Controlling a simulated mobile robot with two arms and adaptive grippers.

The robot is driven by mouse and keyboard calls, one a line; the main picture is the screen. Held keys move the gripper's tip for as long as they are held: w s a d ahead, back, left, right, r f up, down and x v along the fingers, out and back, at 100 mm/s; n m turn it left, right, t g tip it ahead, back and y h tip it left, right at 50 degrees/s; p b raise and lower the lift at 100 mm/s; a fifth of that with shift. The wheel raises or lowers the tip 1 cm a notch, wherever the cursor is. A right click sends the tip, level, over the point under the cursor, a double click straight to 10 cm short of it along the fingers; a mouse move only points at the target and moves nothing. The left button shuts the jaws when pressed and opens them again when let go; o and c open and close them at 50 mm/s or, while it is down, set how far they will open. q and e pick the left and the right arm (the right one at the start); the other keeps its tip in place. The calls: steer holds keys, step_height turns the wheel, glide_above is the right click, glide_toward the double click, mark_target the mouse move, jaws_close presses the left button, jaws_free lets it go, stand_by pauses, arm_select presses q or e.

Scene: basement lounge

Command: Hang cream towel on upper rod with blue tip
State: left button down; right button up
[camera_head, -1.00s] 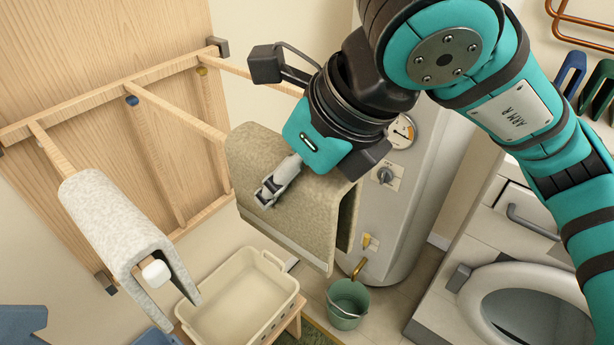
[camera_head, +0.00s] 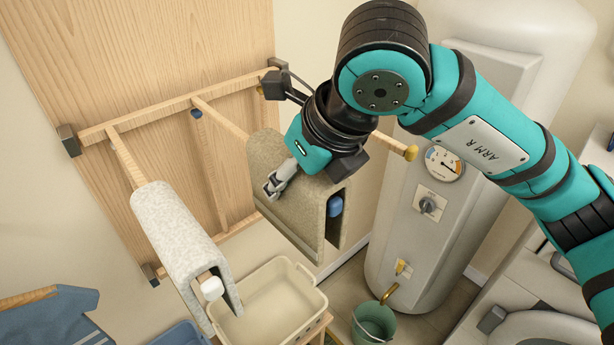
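The cream towel (camera_head: 290,215) is folded over the middle rod (camera_head: 222,120) of the wooden rack, with a side hanging down on either side. This rod's blue tip (camera_head: 335,206) shows inside the fold at the towel's near end, and a blue mark (camera_head: 196,113) is at its root. My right gripper (camera_head: 272,187) is on the top of the towel, its fingers close together and apparently pinching the cloth. The far finger is partly hidden. My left gripper is not in view.
A grey-white towel (camera_head: 170,225) hangs on the left rod, which has a white tip (camera_head: 211,288). A yellow-tipped rod (camera_head: 411,153) sticks out on the right, close to my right arm. Below are a cream basket (camera_head: 262,312) and green bucket (camera_head: 374,325). A boiler (camera_head: 425,225) stands right.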

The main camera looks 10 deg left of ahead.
steer(key=shift+w+a+r+p, duration=0.1)
steer(key=shift+w+a+p, duration=0.25)
steer(key=shift+a, duration=0.25)
steer(key=shift+w+a, duration=0.2)
steer(key=shift+w, duration=0.1)
steer(key=shift+f+b, duration=0.9)
steer(key=shift+b, duration=0.15)
